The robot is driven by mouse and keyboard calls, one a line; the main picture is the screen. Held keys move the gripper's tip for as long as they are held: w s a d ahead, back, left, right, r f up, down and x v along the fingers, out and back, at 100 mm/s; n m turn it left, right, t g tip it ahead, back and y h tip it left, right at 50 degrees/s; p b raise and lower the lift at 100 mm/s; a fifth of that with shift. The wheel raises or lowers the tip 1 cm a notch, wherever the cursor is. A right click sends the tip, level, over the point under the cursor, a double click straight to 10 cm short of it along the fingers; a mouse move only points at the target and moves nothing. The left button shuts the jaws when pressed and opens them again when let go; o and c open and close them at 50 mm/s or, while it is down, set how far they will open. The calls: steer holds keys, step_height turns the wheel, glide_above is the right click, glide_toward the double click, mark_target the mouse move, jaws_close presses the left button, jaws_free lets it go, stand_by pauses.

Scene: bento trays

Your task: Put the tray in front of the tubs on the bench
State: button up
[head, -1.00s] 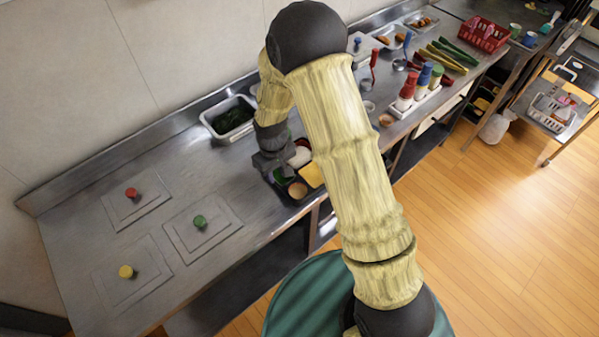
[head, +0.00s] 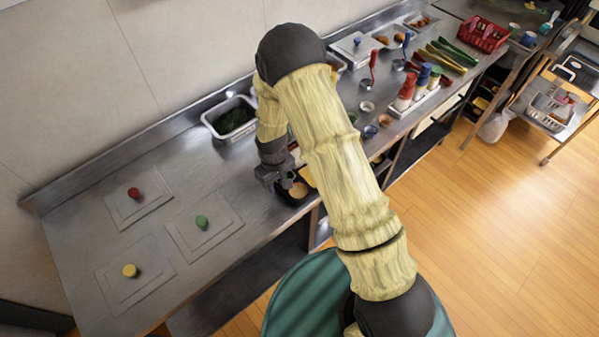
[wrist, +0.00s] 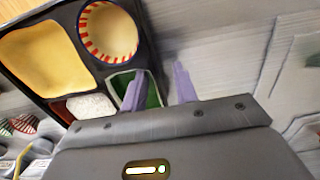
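The tray is black and divided (head: 293,203), on the bench's front edge below my arm, which partly hides it. In the wrist view the tray (wrist: 68,20) fills the upper left, with a striped round cup, a yellow piece, white rice and a green compartment. My gripper (wrist: 160,85) is open at the tray's side wall, one finger over the green compartment and the other outside the wall. In the head view my gripper (head: 281,187) is low at the tray's left end. A tub with dark green contents (head: 206,118) stands at the bench's back; my arm hides part of the area beside it.
Three flat lids with red (head: 134,193), green (head: 202,221) and yellow (head: 130,270) knobs lie on the left of the bench (head: 75,220). Bottles (head: 404,92) and small bowls stand right of my arm. Bare bench lies between the tray and the green-knobbed lid.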

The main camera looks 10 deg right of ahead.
steer(key=shift+c, duration=0.4)
jaws_close()
step_height(320, 180, up, 10)
steer(key=b, duration=0.2)
stand_by(0.6)
